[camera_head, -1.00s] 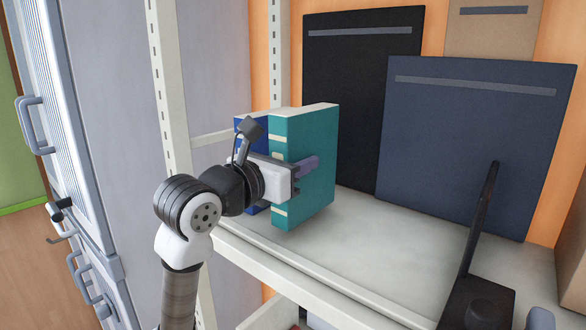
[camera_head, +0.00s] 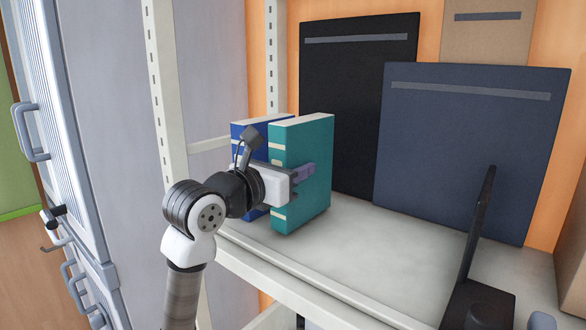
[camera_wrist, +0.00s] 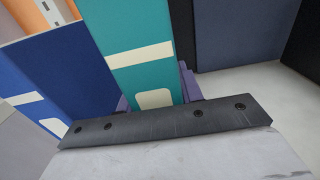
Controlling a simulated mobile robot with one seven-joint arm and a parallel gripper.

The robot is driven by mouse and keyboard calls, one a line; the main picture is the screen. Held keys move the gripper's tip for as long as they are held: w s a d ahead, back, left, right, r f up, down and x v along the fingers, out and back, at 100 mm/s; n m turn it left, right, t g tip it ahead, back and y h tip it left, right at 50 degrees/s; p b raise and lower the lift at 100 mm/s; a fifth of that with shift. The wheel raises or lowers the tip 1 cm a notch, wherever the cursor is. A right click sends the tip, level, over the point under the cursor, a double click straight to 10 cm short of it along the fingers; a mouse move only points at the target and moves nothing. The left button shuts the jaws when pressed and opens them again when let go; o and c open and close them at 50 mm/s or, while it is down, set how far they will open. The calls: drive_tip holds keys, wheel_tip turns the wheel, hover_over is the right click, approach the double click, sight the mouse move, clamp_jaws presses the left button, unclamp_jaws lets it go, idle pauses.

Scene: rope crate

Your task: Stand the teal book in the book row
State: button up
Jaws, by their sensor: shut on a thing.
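The teal book (camera_head: 308,168) stands upright at the left end of the shelf, its spine with cream labels facing me. My gripper (camera_head: 299,175) is shut on it across the spine edge, with a purple finger along its right cover. In the wrist view the teal book (camera_wrist: 138,50) rises between my gripper's fingers (camera_wrist: 158,98). A blue book (camera_head: 250,133) stands close on its left, partly hidden by my gripper and the teal book. The blue book also shows in the wrist view (camera_wrist: 55,80). The teal book's bottom is at or very near the shelf surface; I cannot tell whether it touches.
The pale shelf (camera_head: 350,250) is clear to the right of the teal book. A black folder (camera_head: 350,100) and a navy folder (camera_head: 465,150) lean at the back. A dark bookend (camera_head: 478,240) stands at the right front. A white post (camera_head: 168,90) rises at the left.

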drive_tip(key=shift+f+b, duration=0.45)
drive_tip(key=shift+f, duration=0.05)
drive_tip(key=o, duration=1.3)
drive_tip(key=shift+s, duration=0.1)
drive_tip(key=b+v, duration=0.4)
drive_tip(key=v, duration=0.9)
drive_tip(key=shift+s+a, duration=0.25)
drive_tip(key=shift+s, duration=0.05)
